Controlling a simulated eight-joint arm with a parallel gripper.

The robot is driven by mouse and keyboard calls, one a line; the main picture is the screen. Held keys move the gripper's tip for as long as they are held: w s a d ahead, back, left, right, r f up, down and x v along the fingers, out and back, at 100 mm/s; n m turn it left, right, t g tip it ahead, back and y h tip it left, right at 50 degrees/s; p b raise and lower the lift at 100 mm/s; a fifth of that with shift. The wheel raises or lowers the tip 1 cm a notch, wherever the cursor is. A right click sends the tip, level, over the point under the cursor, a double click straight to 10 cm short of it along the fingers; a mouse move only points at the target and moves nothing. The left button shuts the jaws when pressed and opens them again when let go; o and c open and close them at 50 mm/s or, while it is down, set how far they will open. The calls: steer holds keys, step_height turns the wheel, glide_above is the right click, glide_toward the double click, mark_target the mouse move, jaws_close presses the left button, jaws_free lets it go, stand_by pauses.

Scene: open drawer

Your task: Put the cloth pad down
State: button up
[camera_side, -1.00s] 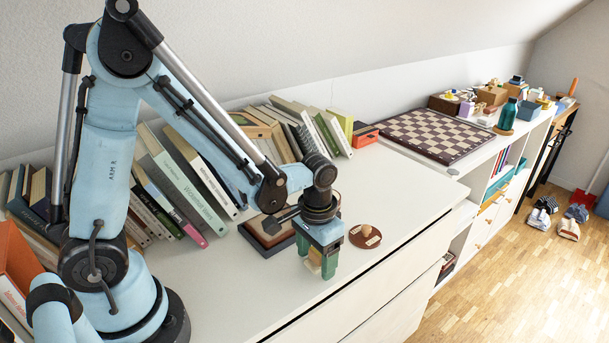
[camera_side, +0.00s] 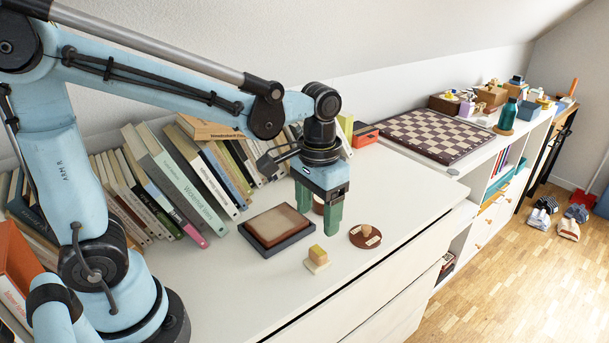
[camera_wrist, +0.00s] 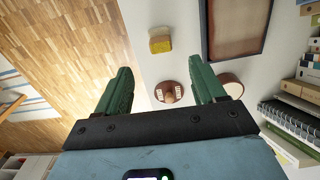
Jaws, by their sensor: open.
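A small block with a yellow upper part and cream base, which seems to be the cloth pad (camera_side: 317,258), stands on the white cabinet top near its front edge. It also shows in the wrist view (camera_wrist: 160,42), ahead of the fingers. My gripper (camera_side: 318,222) is raised above the cabinet top, behind the block and apart from it. Its green fingers are spread, with nothing held between them; the wrist view shows the same gap (camera_wrist: 160,66).
A dark tray with a brown panel (camera_side: 275,225) lies left of my gripper. A round brown disc with a knob (camera_side: 365,236) lies right of the block. Another round disc (camera_side: 318,206) is partly hidden behind the fingers. Leaning books (camera_side: 180,180) line the wall. The front-left cabinet top is clear.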

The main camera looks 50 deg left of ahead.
steer(key=s+a+r+t, duration=0.2)
steer(key=s+a+t, duration=0.2)
steer(key=t, duration=0.3)
steer(key=shift+r, duration=0.25)
steer(key=shift+o, duration=0.3)
stand_by(0.9)
steer(key=g, duration=0.7)
glide_above(319, 249)
steer(key=f, duration=0.8)
steer(key=shift+w+d+f, duration=0.15)
steer(key=shift+d, duration=0.25)
steer(key=shift+a+f, duration=0.2)
steer(key=shift+f, duration=0.75)
steer(key=shift+a+f, duration=0.15)
steer(key=shift+f, duration=1.55)
